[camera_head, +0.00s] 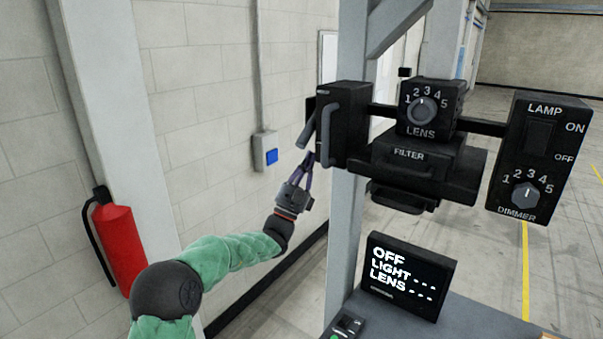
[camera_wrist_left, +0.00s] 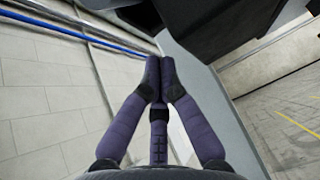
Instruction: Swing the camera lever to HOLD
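The camera box (camera_head: 345,120) is a black case at the left end of the black rig in the head view. A grey bar that looks like the camera lever (camera_head: 306,134) slants at its left side. No HOLD mark is readable. My left gripper (camera_head: 309,158) is just below the lower end of this bar; whether they touch is not clear. In the left wrist view, the purple fingers (camera_wrist_left: 153,75) are together at their tips, with nothing seen between them. A dark block (camera_wrist_left: 225,30), part of the rig, is beyond them. My right gripper is not in view.
Right of the camera box are the LENS dial (camera_head: 421,111), the FILTER drawer (camera_head: 408,158) and the LAMP panel (camera_head: 538,150). The screen (camera_head: 409,276) reads OFF, LIGHT and LENS with dashes. A grey post (camera_head: 347,220) stands close to the gripper. A fire extinguisher (camera_head: 119,240) hangs left.

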